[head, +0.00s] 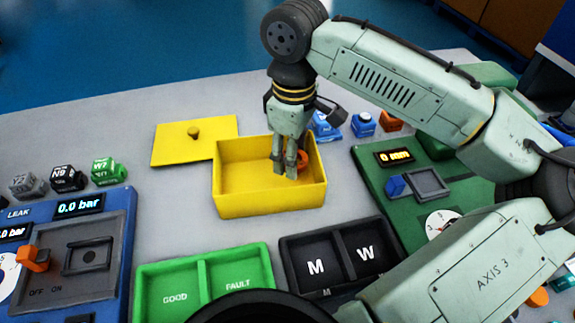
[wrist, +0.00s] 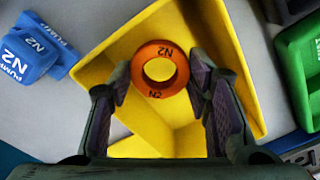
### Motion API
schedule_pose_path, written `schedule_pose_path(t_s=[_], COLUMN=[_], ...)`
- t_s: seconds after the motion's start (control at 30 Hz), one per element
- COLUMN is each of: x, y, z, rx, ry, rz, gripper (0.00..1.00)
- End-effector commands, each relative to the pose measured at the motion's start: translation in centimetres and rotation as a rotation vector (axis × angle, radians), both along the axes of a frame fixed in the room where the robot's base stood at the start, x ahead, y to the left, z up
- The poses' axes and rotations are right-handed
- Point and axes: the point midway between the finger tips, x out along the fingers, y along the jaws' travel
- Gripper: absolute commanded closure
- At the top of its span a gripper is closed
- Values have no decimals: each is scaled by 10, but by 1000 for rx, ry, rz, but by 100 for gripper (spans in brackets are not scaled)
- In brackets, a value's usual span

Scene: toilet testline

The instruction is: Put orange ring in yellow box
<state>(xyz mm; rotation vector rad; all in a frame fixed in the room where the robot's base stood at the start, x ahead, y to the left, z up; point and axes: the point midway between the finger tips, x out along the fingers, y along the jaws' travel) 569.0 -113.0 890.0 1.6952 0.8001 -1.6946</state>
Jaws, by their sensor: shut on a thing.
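The orange ring (wrist: 178,82), marked N2, is between my gripper's fingers (wrist: 160,88) in the wrist view. It also shows beside the fingertips in the head view (head: 302,160). My gripper (head: 285,168) is shut on the ring and points down over the open yellow box (head: 268,201). The fingertips and ring appear within the box's outline, near its right side. I cannot tell how far the ring is above the box floor. The yellow lid (head: 175,147) with a dark knob lies on the table left of the box.
In front of the box are a green tray (head: 205,252) marked GOOD and FAULT and a black tray (head: 345,228) marked M and W. A blue panel (head: 112,225) stands at left and a green panel (head: 375,158) at right. Blue parts (head: 362,125) sit behind the box.

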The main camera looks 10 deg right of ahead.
Motion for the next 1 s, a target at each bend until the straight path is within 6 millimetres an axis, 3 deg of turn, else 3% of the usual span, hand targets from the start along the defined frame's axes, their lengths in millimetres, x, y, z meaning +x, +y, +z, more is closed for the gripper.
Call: schedule_pose_path(t_s=[0.4, 0.83, 0.87, 1.0], x=[0, 0, 0, 0], y=[0, 0, 0, 0], z=[-47, -54, -53, -52], rx=[-1, 0, 0, -1], ry=[1, 0, 0, -1], rz=[1, 1, 0, 0], gripper=[75, 75, 54, 44])
